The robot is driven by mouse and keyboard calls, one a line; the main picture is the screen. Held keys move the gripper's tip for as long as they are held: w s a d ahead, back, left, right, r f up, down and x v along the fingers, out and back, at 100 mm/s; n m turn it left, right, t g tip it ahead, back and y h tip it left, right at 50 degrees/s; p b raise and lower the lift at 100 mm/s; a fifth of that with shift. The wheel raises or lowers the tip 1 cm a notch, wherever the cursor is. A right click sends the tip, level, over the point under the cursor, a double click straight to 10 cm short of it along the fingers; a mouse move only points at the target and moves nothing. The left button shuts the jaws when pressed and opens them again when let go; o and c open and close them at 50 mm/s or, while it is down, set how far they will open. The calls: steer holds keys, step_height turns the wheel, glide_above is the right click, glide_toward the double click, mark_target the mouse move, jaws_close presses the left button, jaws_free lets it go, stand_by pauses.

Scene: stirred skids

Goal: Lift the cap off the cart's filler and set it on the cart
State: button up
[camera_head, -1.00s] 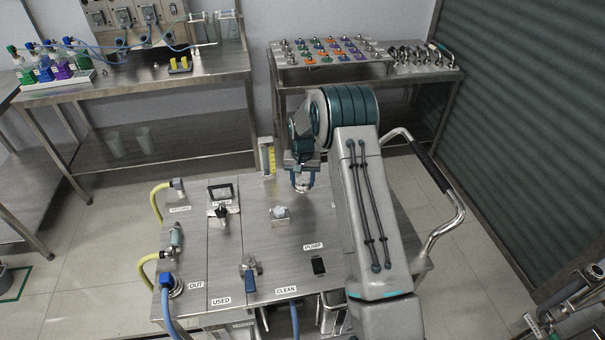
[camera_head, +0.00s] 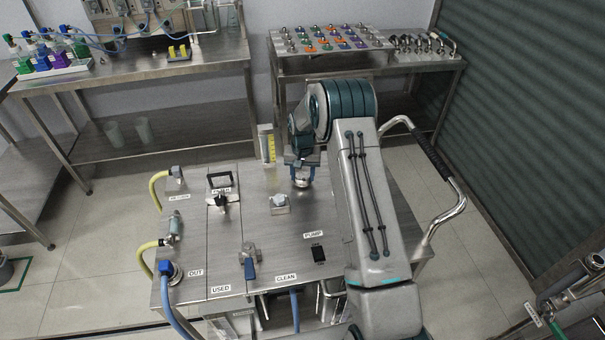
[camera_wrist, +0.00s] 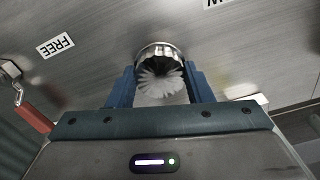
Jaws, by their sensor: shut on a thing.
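The cap (camera_wrist: 160,82) is a round, pale, ribbed piece between my gripper's blue fingers in the wrist view. My gripper (camera_wrist: 160,88) is shut on it. A shiny metal rim (camera_wrist: 158,49) shows just beyond the cap. I cannot tell whether the cap still touches the filler below. In the head view my gripper (camera_head: 301,179) is over the back right part of the steel cart (camera_head: 285,225), with a silvery round piece at its tips. The filler is not clearly seen apart from the cap.
A pale knob on a square plate (camera_head: 279,203) stands left of my gripper. In the wrist view, a red-handled valve (camera_wrist: 35,117) is at the left.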

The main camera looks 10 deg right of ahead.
steer(key=shift+f+b, duration=0.5)
steer(key=shift+f, duration=0.05)
steer(key=o, duration=1.1)
steer(key=shift+o, duration=0.2)
steer(key=shift+r, duration=0.15)
steer(key=shift+r+p, duration=1.3)
steer(key=shift+r, duration=2.1)
